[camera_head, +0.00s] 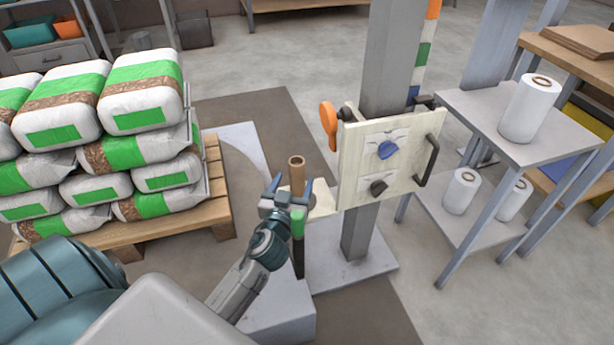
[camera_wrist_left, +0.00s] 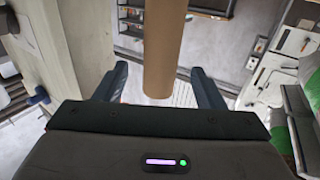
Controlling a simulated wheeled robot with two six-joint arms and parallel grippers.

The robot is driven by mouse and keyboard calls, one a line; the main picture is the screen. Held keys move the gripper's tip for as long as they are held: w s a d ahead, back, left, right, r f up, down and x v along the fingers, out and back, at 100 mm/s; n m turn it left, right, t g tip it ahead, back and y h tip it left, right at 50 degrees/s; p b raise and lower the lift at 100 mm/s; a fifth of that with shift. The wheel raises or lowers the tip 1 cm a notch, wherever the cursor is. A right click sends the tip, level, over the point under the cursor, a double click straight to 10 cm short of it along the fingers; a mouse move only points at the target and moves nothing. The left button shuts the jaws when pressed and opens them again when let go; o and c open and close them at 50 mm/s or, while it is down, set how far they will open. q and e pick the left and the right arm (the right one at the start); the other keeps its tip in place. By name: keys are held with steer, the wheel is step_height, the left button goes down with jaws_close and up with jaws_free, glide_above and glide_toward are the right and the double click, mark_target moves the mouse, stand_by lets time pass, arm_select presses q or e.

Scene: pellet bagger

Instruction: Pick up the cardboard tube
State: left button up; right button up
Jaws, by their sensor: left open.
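The cardboard tube (camera_head: 297,169) is a brown, hollow, upright cylinder near the middle of the head view. My left gripper (camera_head: 292,184) is at the tube's lower visible part, with its two fingers spread. In the left wrist view the tube (camera_wrist_left: 165,45) comes down from the top edge between the open fingers of my left gripper (camera_wrist_left: 160,72), with a visible gap on each side. The gripper hides the tube's lower part in the head view, and I cannot tell what supports it. My right gripper is not in view.
A cream panel (camera_head: 357,140) with blue and black knobs and an orange paddle (camera_head: 328,126) stands close to the tube's right, on a grey post (camera_head: 390,60). Stacked bags (camera_head: 145,95) on a pallet (camera_head: 217,185) are left. A grey shelf (camera_head: 480,120) with white rolls is right.

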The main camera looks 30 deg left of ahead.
arm_select(q)
steer(key=shift+w+a+r, duration=0.2)
steer(key=shift+w+a, duration=0.2)
steer(key=shift+w, duration=0.4)
steer(key=x, duration=0.4)
steer(key=shift+w, duration=0.3)
steer(key=c, duration=1.1)
